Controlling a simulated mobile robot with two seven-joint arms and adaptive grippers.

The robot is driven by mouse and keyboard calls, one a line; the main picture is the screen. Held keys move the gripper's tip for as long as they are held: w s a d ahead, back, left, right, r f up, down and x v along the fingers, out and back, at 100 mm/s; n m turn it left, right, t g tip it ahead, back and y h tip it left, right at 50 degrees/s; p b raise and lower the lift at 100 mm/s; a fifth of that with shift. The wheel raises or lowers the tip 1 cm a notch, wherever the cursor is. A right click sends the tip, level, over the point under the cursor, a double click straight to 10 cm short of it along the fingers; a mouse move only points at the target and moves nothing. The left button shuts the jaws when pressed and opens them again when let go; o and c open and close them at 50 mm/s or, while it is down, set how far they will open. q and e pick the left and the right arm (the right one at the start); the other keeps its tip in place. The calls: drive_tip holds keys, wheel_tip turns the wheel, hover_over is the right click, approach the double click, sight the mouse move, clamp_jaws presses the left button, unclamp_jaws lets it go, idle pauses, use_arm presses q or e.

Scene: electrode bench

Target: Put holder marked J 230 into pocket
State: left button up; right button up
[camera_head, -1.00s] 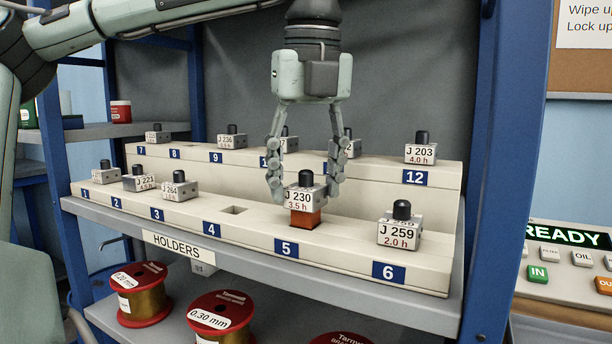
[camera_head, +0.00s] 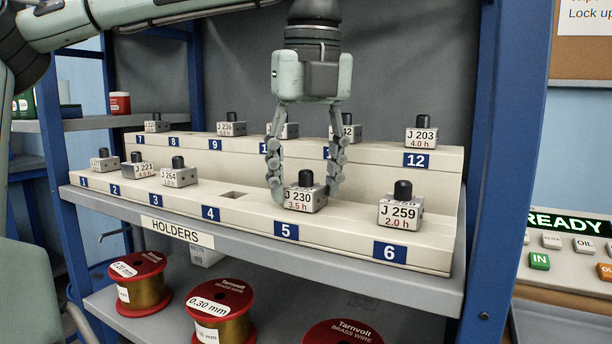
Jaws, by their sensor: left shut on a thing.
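The holder marked J 230 (camera_head: 304,197) is a small grey block with a black knob and a white label reading "J 230, 3.5 h". It sits upright at the place labelled 5 on the front step of the cream rack (camera_head: 258,216), its block down at the step's surface. My left gripper (camera_head: 306,190) reaches down from above, with one finger on each side of the holder, shut on it. Whatever is below the block is hidden in the rack. The pocket at 4 (camera_head: 234,195) is empty. My right gripper is not in view.
Holder J 259 (camera_head: 401,209) stands at 6, close to the right. Other holders stand at 1 to 3 and along the back step, including J 203 (camera_head: 421,137) at 12. Wire spools (camera_head: 222,312) lie on the shelf below. A blue post (camera_head: 497,180) bounds the right side.

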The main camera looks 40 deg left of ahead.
use_arm(q)
drive_tip(key=o, duration=1.7)
drive_tip(key=shift+c, duration=0.2)
drive_tip(key=shift+s+d+r, duration=0.1)
drive_tip(key=shift+d+r, duration=0.05)
drive_tip(key=shift+r, duration=1.1)
drive_tip(key=shift+s+d+r, duration=0.1)
drive_tip(key=shift+d+r, duration=0.1)
drive_tip(key=shift+r, duration=1.1)
drive_tip(key=shift+s+d+r, duration=0.1)
drive_tip(key=shift+d+r, duration=0.05)
drive_tip(key=shift+r, duration=1.1)
